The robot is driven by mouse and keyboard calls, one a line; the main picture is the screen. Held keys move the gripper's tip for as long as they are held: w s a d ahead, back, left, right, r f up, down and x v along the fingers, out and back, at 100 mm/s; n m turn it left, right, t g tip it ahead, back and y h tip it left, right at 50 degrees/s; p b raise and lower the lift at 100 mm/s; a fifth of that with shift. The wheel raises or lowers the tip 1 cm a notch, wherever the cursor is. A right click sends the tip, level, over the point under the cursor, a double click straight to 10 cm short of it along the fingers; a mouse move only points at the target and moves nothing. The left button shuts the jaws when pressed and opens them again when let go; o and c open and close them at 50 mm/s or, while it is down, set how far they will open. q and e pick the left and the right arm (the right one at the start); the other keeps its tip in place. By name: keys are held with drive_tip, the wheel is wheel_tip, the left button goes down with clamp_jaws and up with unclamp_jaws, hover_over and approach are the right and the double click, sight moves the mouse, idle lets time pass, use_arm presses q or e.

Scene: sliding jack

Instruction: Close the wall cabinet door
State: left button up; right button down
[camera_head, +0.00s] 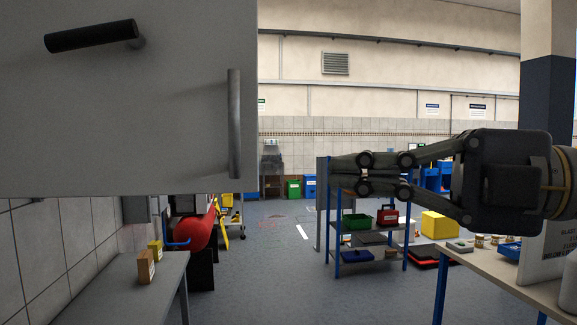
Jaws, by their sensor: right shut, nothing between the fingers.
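The wall cabinet (130,110) fills the upper left of the head view as a large pale grey panel close to me. It carries a vertical metal bar handle (234,123) near its right edge and a black handle (93,37) higher on the left. I cannot tell from this view how far its door stands open. My right gripper (340,171) reaches in from the right with its fingers pointing left. It is shut and empty, to the right of the panel and apart from it in the picture. My left gripper is not in view.
A grey bench (120,292) with small boxes stands below the panel. A blue-legged shelf cart (372,256) shows beyond my right gripper. A table (505,280) with small items is at the lower right, near a pillar (548,100). Open floor (270,290) lies between bench and cart.

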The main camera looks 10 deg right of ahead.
drive_tip(key=w+d+p+x, duration=0.1)
drive_tip(key=w+p+x, duration=0.1)
drive_tip(key=p+x, duration=0.5)
drive_tip(key=x, duration=0.5)
drive_tip(key=shift+w+f, duration=0.25)
drive_tip(key=shift+w, duration=0.1)
